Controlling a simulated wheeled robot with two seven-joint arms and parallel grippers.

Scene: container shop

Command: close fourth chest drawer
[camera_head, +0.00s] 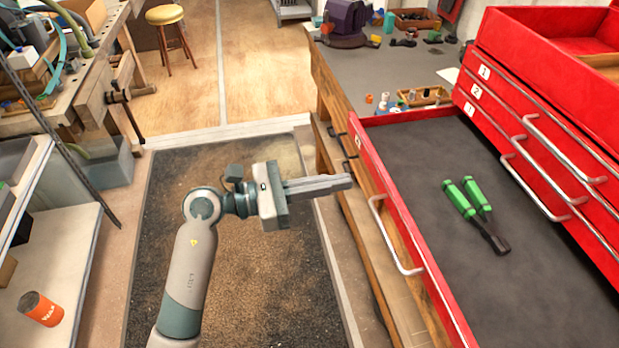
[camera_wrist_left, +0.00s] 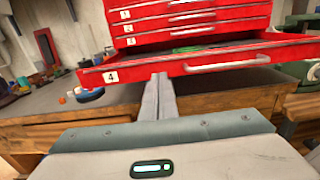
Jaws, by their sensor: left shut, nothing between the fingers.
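The red tool chest (camera_head: 525,28) stands at the right, its top three drawers shut. My right gripper is not in view.
The wooden workbench (camera_head: 355,75) under the chest carries a vise (camera_head: 345,20) and small bottles. A shelf with an orange can (camera_head: 41,309) is at the left. A stool (camera_head: 170,35) stands farther back. A dark mat (camera_head: 225,170) covers open floor.

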